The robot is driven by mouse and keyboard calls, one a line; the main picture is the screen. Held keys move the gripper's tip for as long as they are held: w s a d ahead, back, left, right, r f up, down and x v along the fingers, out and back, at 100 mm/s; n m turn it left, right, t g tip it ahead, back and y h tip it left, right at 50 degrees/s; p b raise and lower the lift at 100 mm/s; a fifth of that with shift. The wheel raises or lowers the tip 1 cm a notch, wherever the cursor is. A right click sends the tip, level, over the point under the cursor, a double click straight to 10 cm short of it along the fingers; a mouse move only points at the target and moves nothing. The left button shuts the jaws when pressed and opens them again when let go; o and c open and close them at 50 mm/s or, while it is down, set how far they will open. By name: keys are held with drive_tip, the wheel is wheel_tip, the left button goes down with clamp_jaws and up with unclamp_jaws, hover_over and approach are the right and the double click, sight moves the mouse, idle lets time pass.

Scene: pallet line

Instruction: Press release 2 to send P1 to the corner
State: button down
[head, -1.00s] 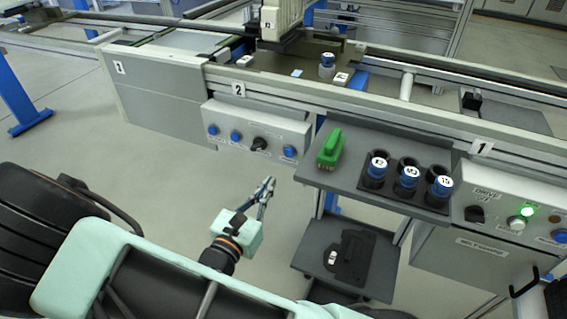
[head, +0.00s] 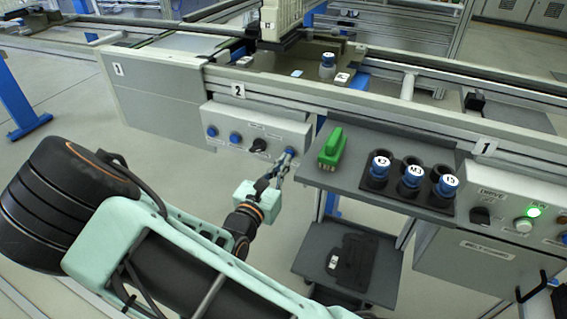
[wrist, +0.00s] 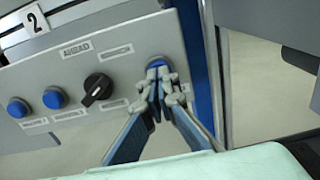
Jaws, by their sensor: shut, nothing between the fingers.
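The control panel under sign 2 (head: 238,91) is a grey box (head: 262,125) with two blue buttons (head: 222,135) at left, a black knob (head: 259,145) and one blue button at right. In the wrist view the right-hand blue button (wrist: 156,62) shows just behind my fingertips. My gripper (head: 284,163) is shut and empty, its tips (wrist: 158,88) in front of that button. I cannot tell whether they touch it. The button labels are too blurred to read. A dark plate (head: 310,72) with a blue-topped part lies on the line above; I cannot read P1 on it.
A drive box (head: 480,255) with a lit green button (head: 534,211) stands at the right.

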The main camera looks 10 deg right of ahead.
drive_tip(key=shift+p+x, duration=0.5)
drive_tip(key=shift+x, duration=0.3)
drive_tip(key=shift+d+r, duration=0.1)
drive_tip(key=shift+r, duration=0.2)
